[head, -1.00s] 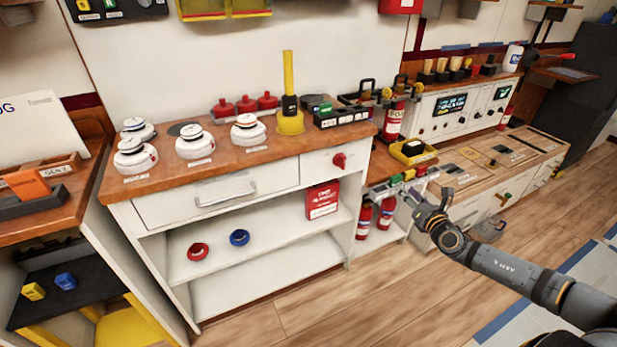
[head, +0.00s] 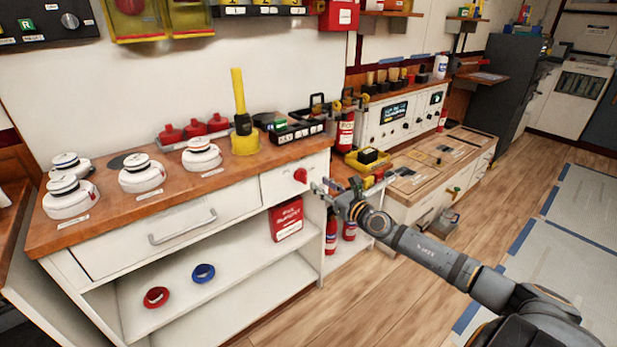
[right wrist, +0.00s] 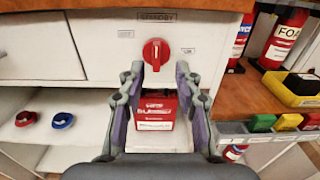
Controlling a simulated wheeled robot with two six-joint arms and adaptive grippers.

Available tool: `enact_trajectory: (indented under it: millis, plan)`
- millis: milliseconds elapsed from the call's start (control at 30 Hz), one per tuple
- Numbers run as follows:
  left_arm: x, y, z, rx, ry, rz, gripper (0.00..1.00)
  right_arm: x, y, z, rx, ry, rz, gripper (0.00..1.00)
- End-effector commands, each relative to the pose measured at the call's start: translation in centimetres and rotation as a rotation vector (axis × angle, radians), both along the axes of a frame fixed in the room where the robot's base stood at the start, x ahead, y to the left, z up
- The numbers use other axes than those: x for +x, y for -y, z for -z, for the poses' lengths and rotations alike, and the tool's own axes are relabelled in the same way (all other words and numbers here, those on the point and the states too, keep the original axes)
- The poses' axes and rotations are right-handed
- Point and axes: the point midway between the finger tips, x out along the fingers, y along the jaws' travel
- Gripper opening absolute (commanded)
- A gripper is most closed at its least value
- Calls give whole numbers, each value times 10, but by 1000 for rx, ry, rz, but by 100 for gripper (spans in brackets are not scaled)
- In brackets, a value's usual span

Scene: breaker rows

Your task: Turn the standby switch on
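The standby switch is a red rotary knob (head: 300,175) on the white front panel at the right end of the wooden counter. In the right wrist view the knob (right wrist: 156,50) sits under a "STANDBY" label (right wrist: 157,16), its grip bar roughly upright. Small labels are above left and to the right of it, too small to read. My right gripper (head: 318,187) is just right of the knob in the head view. In the right wrist view its two fingers (right wrist: 159,73) are apart and empty, below and in front of the knob, not touching it. My left gripper is out of view.
A drawer with a metal handle (head: 183,227) is left of the switch panel. Below is a shelf with a red box (head: 287,219), a red ring (head: 156,297) and a blue ring (head: 203,273). Fire extinguishers (head: 331,232) stand to the right. Open floor lies in front.

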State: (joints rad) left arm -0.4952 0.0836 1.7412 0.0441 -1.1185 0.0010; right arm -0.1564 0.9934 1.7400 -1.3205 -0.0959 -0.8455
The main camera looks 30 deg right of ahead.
Motion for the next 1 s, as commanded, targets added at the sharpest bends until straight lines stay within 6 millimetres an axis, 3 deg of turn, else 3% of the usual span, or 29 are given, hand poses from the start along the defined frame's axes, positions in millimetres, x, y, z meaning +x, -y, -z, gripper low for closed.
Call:
enact_trajectory:
  millis: [300,500,833,1000]
  plan:
    - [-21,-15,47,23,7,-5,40,42,-9,-3,12,2,-7,34]
    - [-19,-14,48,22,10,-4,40,62,-9,0,6,1,-7,34]
    - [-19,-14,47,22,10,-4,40,65,-10,1,4,-1,-9,34]
    - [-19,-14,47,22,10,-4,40,65,-10,1,4,-1,-8,11]
